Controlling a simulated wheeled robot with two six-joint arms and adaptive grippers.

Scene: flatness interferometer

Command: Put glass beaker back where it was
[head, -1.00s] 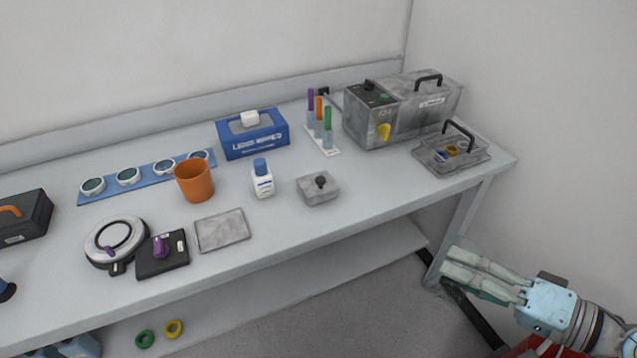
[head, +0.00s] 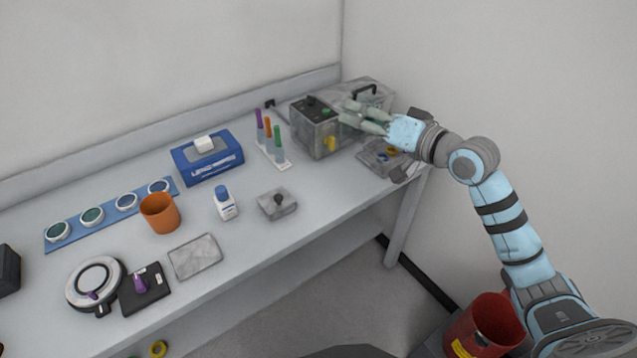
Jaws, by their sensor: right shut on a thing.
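My right gripper (head: 362,118) reaches in from the right over the far right end of the bench, its pale fingers pointing left in front of the grey machine. It is shut on a pale, see-through thing that I take for the glass beaker; its outline barely stands out from the fingers. No other glass beaker shows on the bench. My left gripper is not in view.
A red bin (head: 490,325) is below at right.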

